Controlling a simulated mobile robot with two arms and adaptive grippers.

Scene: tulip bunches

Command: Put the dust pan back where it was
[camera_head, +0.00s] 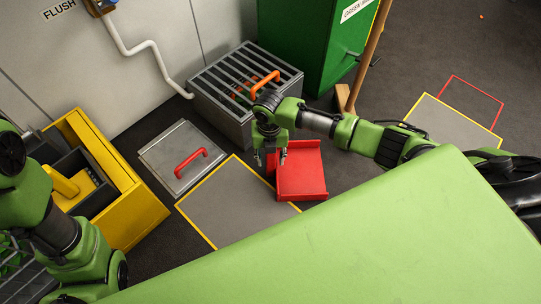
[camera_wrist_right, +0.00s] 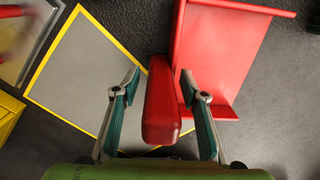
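The red dust pan (camera_head: 302,172) lies on the dark floor beside a grey mat with a yellow border (camera_head: 225,204), close to the mat's right edge. My right gripper (camera_head: 271,161) is at the left side of the pan, pointing down. In the right wrist view the pan's red handle (camera_wrist_right: 162,108) stands between the two open fingers, with a small gap on each side. The pan's tray (camera_wrist_right: 222,50) lies beyond the right finger. My left arm shows at the left of the head view, but its gripper is not in view.
A grated grey box (camera_head: 222,112) with an orange handle and a green bin (camera_head: 300,45) stand behind. A grey lid with a red handle (camera_head: 170,145) and a yellow bin (camera_head: 135,215) are at left. Red (camera_head: 497,98) and yellow floor outlines lie at right, near a broom (camera_head: 367,55).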

